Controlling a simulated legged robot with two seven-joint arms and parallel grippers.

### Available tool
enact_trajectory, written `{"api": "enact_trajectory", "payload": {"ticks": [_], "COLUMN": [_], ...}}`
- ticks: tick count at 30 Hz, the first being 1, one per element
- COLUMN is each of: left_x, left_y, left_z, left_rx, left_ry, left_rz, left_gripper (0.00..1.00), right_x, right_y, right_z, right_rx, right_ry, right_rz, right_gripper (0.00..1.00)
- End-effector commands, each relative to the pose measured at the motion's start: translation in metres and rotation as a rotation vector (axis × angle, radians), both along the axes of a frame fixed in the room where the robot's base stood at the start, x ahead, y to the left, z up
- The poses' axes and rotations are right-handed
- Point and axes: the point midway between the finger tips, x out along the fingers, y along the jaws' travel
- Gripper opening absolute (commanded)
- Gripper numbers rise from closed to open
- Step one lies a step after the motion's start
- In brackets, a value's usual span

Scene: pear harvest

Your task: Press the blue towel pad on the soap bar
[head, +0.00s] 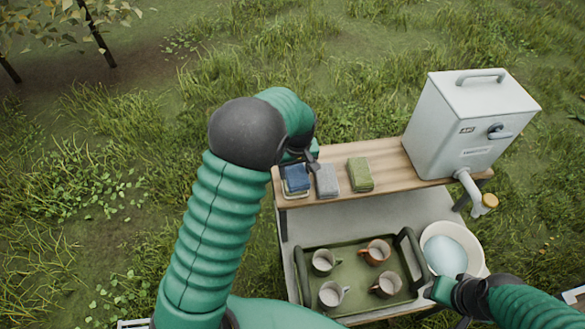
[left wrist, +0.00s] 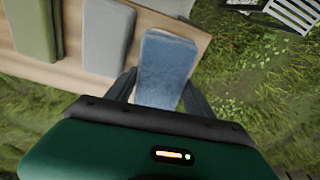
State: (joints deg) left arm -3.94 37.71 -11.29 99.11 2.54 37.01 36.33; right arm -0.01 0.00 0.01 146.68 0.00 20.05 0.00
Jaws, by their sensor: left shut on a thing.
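I cannot make out the soap bar; the pad and gripper cover most of the dish. My right gripper (head: 440,291) is at the lower right, by the basin; its jaws are unclear.
A grey towel (head: 327,180) and a green towel (head: 360,174) lie to the right on the wooden shelf (head: 384,158). A white dispenser (head: 470,125) with a tap stands at its right end. Below are a green tray (head: 316,252) with several mugs and a basin (head: 427,236).

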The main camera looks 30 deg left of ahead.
Motion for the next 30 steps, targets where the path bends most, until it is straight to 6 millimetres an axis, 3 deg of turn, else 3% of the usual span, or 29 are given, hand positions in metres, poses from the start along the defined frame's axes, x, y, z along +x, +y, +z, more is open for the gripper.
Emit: {"api": "enact_trajectory", "payload": {"ticks": [30], "left_x": [0.000], "left_y": [0.003], "left_z": [-0.010], "left_rx": [-0.003], "left_ry": [0.000], "left_rz": [0.001], "left_gripper": [0.29], "right_x": [0.000], "right_y": [0.000], "right_z": [-0.006], "right_rx": [0.000], "right_ry": [0.000], "right_rz": [0.000], "right_gripper": [0.40]}}
